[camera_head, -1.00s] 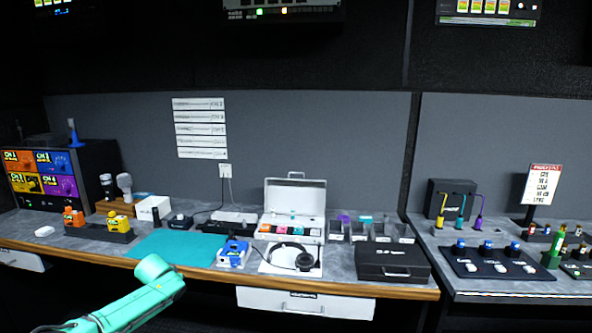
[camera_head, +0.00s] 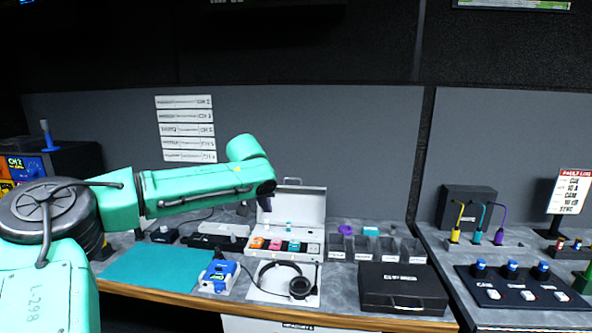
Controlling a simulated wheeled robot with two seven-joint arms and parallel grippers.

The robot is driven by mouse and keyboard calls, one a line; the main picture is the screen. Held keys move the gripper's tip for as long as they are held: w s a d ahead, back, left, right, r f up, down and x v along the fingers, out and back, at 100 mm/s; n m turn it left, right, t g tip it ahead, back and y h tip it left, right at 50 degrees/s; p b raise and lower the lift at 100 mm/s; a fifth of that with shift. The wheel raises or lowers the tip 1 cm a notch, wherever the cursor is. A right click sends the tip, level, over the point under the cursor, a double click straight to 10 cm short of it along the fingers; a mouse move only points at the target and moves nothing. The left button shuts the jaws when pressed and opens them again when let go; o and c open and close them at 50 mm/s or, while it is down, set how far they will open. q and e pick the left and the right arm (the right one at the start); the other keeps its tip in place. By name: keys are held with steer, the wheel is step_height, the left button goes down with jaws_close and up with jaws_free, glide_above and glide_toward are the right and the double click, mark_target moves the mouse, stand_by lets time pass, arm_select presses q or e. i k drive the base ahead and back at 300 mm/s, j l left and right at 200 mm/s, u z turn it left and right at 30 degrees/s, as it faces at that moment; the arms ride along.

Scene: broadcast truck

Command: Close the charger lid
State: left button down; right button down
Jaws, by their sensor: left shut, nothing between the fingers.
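The white charger (camera_head: 312,252) stands at the back middle of the counter with several coloured items in its slots. Its lid (camera_head: 306,207) is open and upright, with a handle on its top edge. My left arm reaches in from the left. My left gripper (camera_head: 265,203) points down at the left edge of the lid, small and dark; I cannot tell whether it touches the lid. It looks shut and holds nothing visible. My right gripper is out of view.
A headset (camera_head: 299,287) lies on a white sheet before the charger, beside a blue device (camera_head: 219,276). A black case (camera_head: 403,287) stands to the right, with small bins (camera_head: 363,247) behind it. The teal mat (camera_head: 160,270) is clear.

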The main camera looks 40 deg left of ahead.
mark_target(303, 206)
steer(key=i+j, duration=1.1)
steer(key=i, duration=0.2)
